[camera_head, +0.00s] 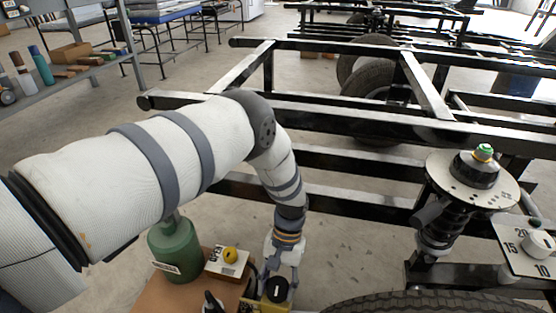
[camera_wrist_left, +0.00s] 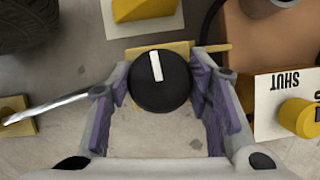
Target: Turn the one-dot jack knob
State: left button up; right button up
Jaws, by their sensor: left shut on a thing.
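A round black knob (camera_wrist_left: 160,81) with a white pointer line sits on a yellow base between my left fingers in the left wrist view. The pointer runs from near the knob's middle to its far edge, tilted slightly left. In the head view the knob (camera_head: 275,289) shows at the bottom, on a yellow body. My left gripper (camera_wrist_left: 163,84) is shut on the knob, with a purple-padded finger on each side. In the head view the gripper (camera_head: 273,282) reaches down onto it. No dot mark can be made out. My right gripper is not in view.
A green cylinder (camera_head: 174,252) and a yellow knob (camera_head: 230,255) on a lettered card stand left of the gripper. A spring unit with a round plate (camera_head: 443,171) and a numbered dial plate (camera_head: 519,257) are at the right. Black frame rails lie behind; a tyre (camera_head: 440,303) is in front.

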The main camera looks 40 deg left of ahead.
pick_arm(q)
jog(key=shift+m+y, duration=0.3)
jog(key=shift+m, duration=0.4)
jog(key=o, duration=1.1)
jog(key=shift+o, duration=0.2)
jog(key=v, duration=0.7)
jog(key=shift+w+r, duration=0.2)
